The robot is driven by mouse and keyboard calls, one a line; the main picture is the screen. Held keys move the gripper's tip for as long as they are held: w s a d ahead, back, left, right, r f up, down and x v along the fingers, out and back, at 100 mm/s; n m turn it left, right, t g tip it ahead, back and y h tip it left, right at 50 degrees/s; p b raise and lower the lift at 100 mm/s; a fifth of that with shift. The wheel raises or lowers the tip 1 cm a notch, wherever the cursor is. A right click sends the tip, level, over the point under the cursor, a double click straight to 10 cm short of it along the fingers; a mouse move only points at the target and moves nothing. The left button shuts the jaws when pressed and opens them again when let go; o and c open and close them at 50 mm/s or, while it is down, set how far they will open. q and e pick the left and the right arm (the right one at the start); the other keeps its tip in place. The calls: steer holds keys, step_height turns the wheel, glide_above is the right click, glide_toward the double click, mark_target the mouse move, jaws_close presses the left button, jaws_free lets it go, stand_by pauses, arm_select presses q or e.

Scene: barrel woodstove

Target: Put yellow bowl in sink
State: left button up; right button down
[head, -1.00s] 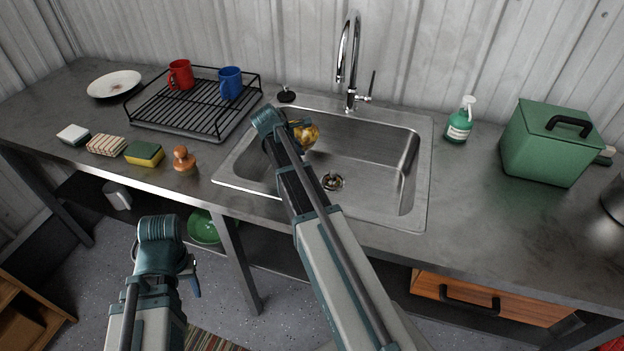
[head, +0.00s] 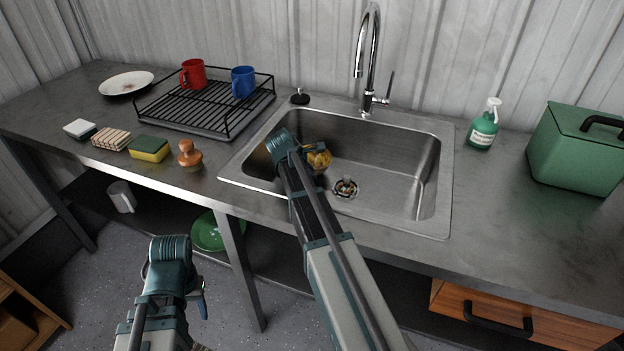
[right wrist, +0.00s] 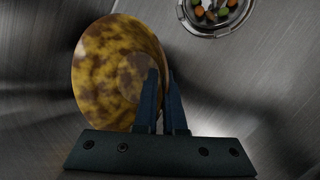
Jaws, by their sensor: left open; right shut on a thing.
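The yellow bowl (head: 319,159) is mottled yellow and brown. In the head view it shows inside the sink (head: 447,190), at the left part of the basin, partly hidden by my right arm. In the right wrist view the bowl (right wrist: 108,75) is tilted, its rim between the two fingers. My right gripper (right wrist: 163,85) is shut on that rim, over the basin floor; I cannot tell whether the bowl touches the floor. My left gripper (head: 175,290) is open and empty, low in front of the counter; its fingers are mostly hidden by the arm.
A drain (head: 345,188) with coloured bits lies right of the bowl. The faucet (head: 372,60) stands behind the sink. A dish rack (head: 200,108) with two mugs, a plate, sponges and a brush are on the left; a soap bottle (head: 484,128) and green box (head: 575,150) on the right.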

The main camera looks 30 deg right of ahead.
steer(key=shift+f, duration=0.15)
steer(key=c, duration=1)
jaws_free()
steer(key=shift+r, duration=0.3)
steer(key=p+v, duration=1)
steer(key=v, duration=0.2)
steer(key=shift+f, duration=0.1)
